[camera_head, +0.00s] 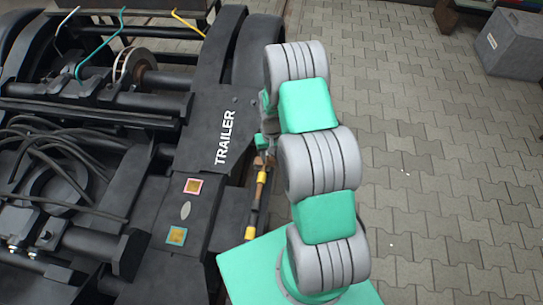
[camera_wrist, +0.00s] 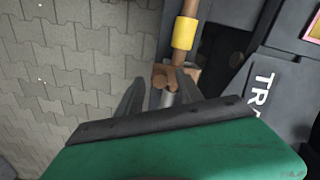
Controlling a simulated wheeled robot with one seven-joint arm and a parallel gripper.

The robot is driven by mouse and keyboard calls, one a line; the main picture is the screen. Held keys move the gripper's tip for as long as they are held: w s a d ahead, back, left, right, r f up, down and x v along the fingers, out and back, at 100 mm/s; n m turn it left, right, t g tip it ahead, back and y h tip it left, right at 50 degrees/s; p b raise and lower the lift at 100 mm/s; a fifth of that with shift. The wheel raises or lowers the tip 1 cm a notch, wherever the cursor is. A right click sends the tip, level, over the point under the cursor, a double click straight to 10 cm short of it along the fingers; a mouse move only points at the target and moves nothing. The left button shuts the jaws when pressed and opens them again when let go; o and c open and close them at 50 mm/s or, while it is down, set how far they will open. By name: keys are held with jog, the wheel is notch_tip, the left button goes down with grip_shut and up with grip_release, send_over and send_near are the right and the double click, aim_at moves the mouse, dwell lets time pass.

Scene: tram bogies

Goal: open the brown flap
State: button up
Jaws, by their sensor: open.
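A small brown piece (camera_wrist: 160,80), which looks like the brown flap, sits at the end of a brown rod with a yellow band (camera_wrist: 184,33) in the wrist view. In the head view the rod (camera_head: 262,178) runs along the right side of the black bogie frame; the brown piece there is small and partly hidden by my arm. My gripper (camera_wrist: 158,77) is open, its two grey fingers on either side of the brown piece. I cannot tell whether they touch it. A grey cylinder (camera_wrist: 167,98) shows between the fingers, its lower part hidden by my gripper body.
The black bogie frame marked TRAILER (camera_head: 224,138) lies just left of my gripper. It carries cables (camera_head: 60,150), a brake disc (camera_head: 133,68) and two small coloured plates. Paved floor (camera_head: 430,170) is open to the right. A grey box (camera_head: 512,45) stands at the far right.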

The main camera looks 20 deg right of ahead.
jog(key=shift+c, duration=0.2)
grip_shut()
dwell(1.1)
